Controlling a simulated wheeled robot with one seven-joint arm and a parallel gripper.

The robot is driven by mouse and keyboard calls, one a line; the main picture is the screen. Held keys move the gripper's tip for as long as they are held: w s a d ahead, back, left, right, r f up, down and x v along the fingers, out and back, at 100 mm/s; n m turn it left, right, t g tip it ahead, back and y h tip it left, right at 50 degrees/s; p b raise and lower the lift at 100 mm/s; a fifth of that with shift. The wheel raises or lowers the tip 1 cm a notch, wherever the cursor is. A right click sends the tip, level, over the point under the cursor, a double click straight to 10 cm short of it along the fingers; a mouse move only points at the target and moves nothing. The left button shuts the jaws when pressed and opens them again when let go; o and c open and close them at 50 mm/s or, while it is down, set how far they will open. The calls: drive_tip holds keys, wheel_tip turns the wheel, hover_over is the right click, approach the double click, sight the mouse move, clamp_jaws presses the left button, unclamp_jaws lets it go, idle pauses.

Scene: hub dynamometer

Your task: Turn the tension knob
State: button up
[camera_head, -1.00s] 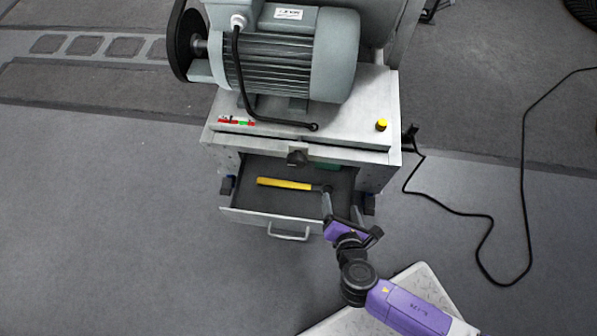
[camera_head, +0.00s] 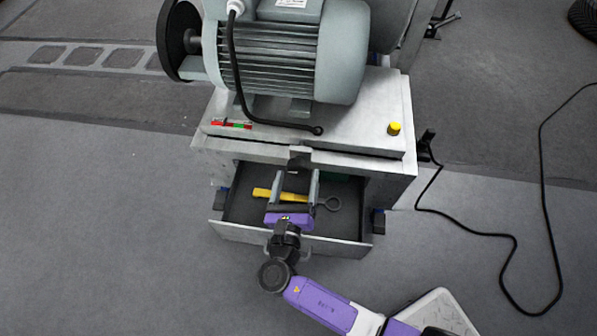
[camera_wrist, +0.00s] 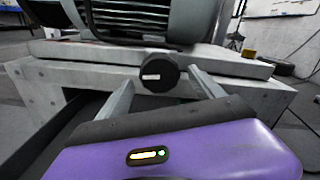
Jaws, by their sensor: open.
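The tension knob (camera_wrist: 159,73) is a round black knob with a pale mark, on the front of the grey cabinet just under its top plate. In the head view it is small and dark, above the open drawer. My gripper (camera_head: 297,174) is open, its two grey fingers pointing at the cabinet front above the drawer. In the wrist view my gripper (camera_wrist: 161,80) has one finger on each side of the knob, with the knob between or just beyond the tips. I cannot tell whether the fingers touch it.
The drawer (camera_head: 236,230) stands open below my gripper and holds a yellow-handled tool (camera_head: 262,193) and a dark ring-ended piece (camera_head: 333,203). A large motor (camera_head: 290,60) and a yellow button (camera_head: 394,128) are on top. A black cable (camera_head: 480,228) lies right.

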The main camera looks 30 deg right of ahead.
sight(298, 173)
drive_tip(key=shift+b+x, duration=0.35)
drive_tip(key=shift+x, duration=1.15)
drive_tip(key=shift+c, duration=0.5)
drive_tip(key=c, duration=1.3)
